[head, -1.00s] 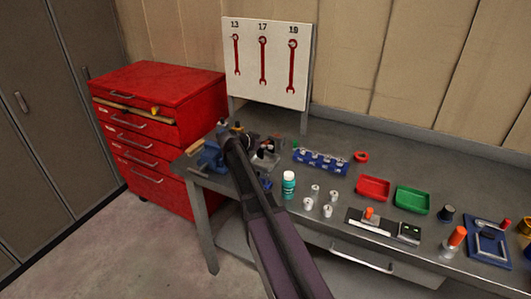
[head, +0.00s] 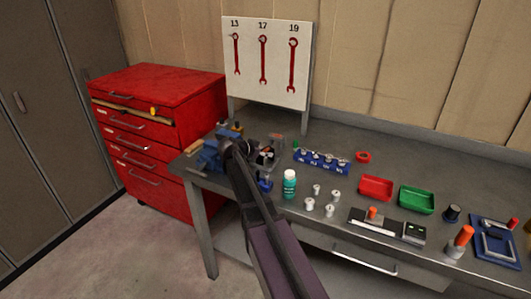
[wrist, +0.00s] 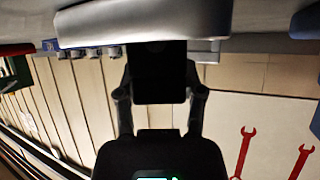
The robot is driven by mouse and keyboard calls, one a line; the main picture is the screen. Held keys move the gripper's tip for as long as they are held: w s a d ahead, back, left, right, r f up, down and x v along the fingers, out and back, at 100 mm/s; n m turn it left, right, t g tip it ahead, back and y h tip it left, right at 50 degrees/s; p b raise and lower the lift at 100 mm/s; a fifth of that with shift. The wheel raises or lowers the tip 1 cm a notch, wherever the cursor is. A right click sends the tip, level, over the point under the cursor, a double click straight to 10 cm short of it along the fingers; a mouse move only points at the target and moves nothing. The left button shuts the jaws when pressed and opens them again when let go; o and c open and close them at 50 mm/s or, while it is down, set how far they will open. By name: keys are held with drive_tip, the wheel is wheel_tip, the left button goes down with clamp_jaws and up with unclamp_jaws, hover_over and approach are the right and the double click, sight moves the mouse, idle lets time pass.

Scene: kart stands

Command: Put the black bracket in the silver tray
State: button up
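My gripper in the wrist view (wrist: 160,78) has its two fingers against the sides of a black block, which looks like the black bracket (wrist: 160,70). A pale grey rounded surface fills the top of the wrist view, close beyond the block; I cannot tell whether it is the tray. In the head view my arm reaches over the left end of the bench and hides the gripper's fingertips and the bracket.
A blue vise (head: 208,156) stands at the bench's left end, close to my arm. A teal-labelled bottle (head: 289,184) and several silver cylinders stand right of the arm. A blue socket rail (head: 321,162), red tray (head: 375,188) and green tray (head: 416,200) lie farther right. A wrench board (head: 266,62) rises behind.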

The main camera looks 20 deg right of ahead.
drive_tip(key=shift+o, duration=1.3)
drive_tip(key=shift+r, duration=0.25)
drive_tip(key=p+v, duration=0.6)
drive_tip(key=v, duration=0.6)
drive_tip(key=shift+f, duration=0.15)
drive_tip(key=s+a+f+n+g+y, duration=0.1)
drive_tip(key=s+a+f+n+y, duration=0.2)
drive_tip(key=s, duration=0.4)
drive_tip(key=s+a+f+n+g+y, duration=0.1)
drive_tip(key=s+a+f+n+y, duration=0.2)
drive_tip(key=s+a+n+y, duration=0.2)
drive_tip(key=s+a+f+n+g+y, duration=0.1)
drive_tip(key=s+a+f+n+y, duration=0.2)
drive_tip(key=s+n, duration=0.4)
drive_tip(key=shift+s+a+f+y, duration=0.35)
drive_tip(key=shift+s+a, duration=0.3)
drive_tip(key=shift+s, duration=1.45)
